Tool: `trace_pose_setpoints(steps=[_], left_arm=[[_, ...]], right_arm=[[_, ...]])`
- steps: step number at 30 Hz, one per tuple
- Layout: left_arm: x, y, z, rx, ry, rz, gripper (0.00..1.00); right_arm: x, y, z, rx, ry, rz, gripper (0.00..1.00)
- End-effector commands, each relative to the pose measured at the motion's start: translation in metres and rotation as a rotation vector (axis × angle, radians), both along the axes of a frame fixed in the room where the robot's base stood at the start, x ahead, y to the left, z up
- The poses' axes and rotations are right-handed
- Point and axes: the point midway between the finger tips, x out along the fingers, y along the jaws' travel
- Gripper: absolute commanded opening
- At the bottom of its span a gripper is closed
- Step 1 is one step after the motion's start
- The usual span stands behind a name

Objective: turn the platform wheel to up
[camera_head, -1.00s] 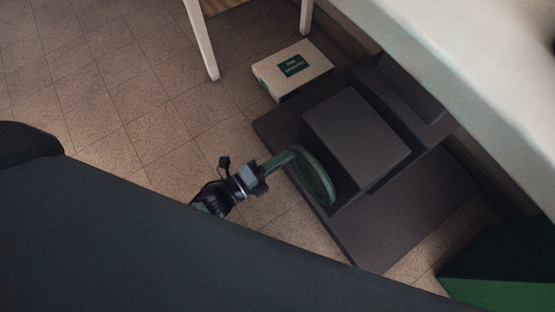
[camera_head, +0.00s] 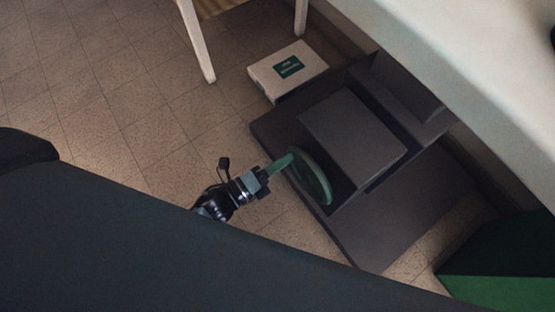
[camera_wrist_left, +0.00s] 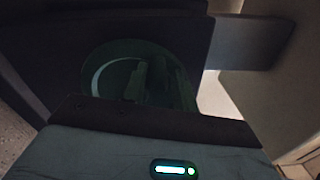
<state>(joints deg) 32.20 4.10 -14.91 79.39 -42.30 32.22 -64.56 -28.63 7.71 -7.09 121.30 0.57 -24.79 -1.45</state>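The green platform wheel (camera_head: 313,180) is a round disc on the near-left face of a dark grey block. A green bar-shaped part (camera_head: 281,163) lies between the disc and my left gripper (camera_head: 266,176), which is at the wheel's left side. I cannot tell whether this bar is the wheel's handle or part of the gripper. In the dark left wrist view the wheel (camera_wrist_left: 112,78) is ahead of the gripper, with upright green parts in front of it. Whether the fingers are closed on anything is unclear. My right gripper is out of view.
The dark grey platform (camera_head: 365,235) with its block (camera_head: 350,135) stands on the tiled floor. A white box with a green label (camera_head: 272,80) lies behind it. White legs (camera_head: 196,40) stand at the top, a pale surface (camera_head: 470,80) overhangs right, and a green object (camera_head: 505,285) is lower right.

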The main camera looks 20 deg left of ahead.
Motion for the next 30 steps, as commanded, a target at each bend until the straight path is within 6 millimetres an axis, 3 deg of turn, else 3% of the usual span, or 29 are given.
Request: trace_pose_setpoints(steps=[3,13,24,30], left_arm=[[0.001,0.002,0.000,0.001,0.002,0.004,0.41],[-0.003,0.007,-0.002,0.004,0.007,0.007,0.41],[-0.047,0.038,-0.001,0.003,0.005,0.005,0.41],[-0.060,0.048,-0.001,0.003,0.003,0.004,0.41]], right_arm=[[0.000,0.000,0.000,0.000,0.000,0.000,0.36],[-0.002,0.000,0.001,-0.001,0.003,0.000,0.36],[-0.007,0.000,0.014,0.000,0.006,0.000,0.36],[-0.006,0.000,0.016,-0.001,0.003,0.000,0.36]])
